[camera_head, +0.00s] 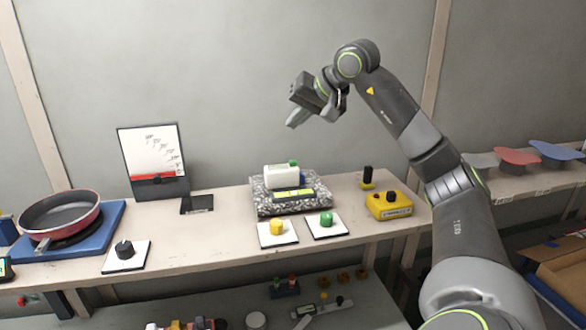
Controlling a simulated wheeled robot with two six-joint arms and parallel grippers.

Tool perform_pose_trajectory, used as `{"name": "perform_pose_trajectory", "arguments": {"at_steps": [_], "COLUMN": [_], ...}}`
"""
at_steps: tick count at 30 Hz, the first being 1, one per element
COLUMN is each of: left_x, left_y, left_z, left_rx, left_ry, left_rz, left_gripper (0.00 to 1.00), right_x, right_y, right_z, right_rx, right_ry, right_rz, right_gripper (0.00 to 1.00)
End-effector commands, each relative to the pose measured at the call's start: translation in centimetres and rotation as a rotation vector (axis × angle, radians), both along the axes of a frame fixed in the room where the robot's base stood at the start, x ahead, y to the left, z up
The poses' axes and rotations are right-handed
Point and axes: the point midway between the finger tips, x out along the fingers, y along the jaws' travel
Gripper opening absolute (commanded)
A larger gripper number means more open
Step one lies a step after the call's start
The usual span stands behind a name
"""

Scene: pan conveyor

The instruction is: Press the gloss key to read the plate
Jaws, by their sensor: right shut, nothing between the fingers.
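A small white instrument (282,177) sits on a speckled stone slab (262,207) in the middle of the bench. It has a small green key (293,163) on its top and a blue part at its right end. A yellow-green strip (292,194) lies on the slab just in front of it. My right gripper (317,112) is shut and empty, in the air above and slightly right of the instrument, clear of it. My left gripper is not in view.
In front of the slab are a yellow knob (277,227) and a green knob (326,218) on white plates. A yellow box (385,207) stands right, a black knob (124,249), a pan (62,214) and an upright chart board (152,155) left. A lower shelf holds small parts.

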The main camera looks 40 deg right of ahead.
Motion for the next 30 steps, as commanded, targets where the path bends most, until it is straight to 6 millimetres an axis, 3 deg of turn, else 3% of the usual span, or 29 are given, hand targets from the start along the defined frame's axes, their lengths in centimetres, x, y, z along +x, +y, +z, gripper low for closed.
{"name": "perform_pose_trajectory", "arguments": {"at_steps": [1, 9, 15, 30], "left_x": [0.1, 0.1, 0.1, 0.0], "left_y": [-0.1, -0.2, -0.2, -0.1], "left_z": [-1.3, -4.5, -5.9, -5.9], "left_rx": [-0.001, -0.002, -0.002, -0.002], "left_ry": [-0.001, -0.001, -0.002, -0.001], "left_rz": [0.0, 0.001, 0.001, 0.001], "left_gripper": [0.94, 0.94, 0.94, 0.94], "right_x": [0.0, 0.0, 0.0, 0.0], "right_y": [0.0, 0.0, 0.0, 0.0], "right_z": [-1.2, -4.2, -6.2, -6.4], "right_rx": [0.0, 0.001, -0.001, 0.0], "right_ry": [0.0, -0.001, 0.001, 0.0], "right_rz": [0.0, 0.001, -0.001, 0.0], "right_gripper": [0.0, 0.0, 0.0, 0.0]}}
